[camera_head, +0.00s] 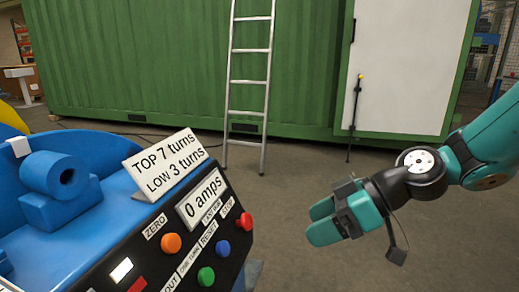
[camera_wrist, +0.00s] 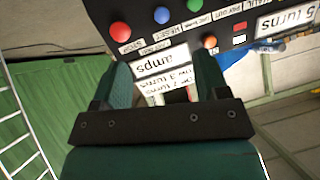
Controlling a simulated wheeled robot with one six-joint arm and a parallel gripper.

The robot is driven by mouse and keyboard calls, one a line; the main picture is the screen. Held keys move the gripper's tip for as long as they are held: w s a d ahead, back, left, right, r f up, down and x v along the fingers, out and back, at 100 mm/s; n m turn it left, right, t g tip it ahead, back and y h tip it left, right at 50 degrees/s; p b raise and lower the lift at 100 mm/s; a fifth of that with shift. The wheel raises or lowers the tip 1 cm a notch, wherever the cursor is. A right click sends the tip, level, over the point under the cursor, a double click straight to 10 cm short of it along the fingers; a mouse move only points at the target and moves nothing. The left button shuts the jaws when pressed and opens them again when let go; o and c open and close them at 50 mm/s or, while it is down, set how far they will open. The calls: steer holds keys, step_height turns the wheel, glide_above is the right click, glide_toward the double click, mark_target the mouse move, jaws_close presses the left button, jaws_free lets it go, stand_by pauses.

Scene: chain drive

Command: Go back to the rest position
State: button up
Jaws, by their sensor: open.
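My gripper (camera_head: 319,220) is in the right half of the head view, to the right of the blue machine's control panel (camera_head: 222,257) and apart from it. Its two fingers are apart with nothing between them. In the wrist view my gripper (camera_wrist: 163,82) also shows open, with the panel (camera_wrist: 178,14) upside down beyond the fingertips. The "0 amps" display (camera_head: 203,198) and the sign reading "TOP 7 turns, LOW 3 turns" (camera_head: 166,164) are on the machine. In the wrist view another display (camera_wrist: 287,20) reads "5 turns".
The panel has a red button (camera_head: 244,221), a blue button (camera_head: 222,248), a green button (camera_head: 206,276) and an orange button (camera_head: 171,243). A ladder (camera_head: 248,82) leans on a green container (camera_head: 130,60) behind. The floor (camera_head: 310,172) between is clear.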

steer(key=s+d+r+m+g+h, duration=0.25)
steer(key=s+m+h, duration=0.35)
steer(key=s, duration=1)
step_height(320, 180, up, 26)
steer(key=p, duration=2.6)
steer(key=shift+s+r+h, duration=0.2)
steer(key=shift+r+h, duration=0.05)
steer(key=shift+h, duration=0.05)
steer(key=shift+t, duration=0.25)
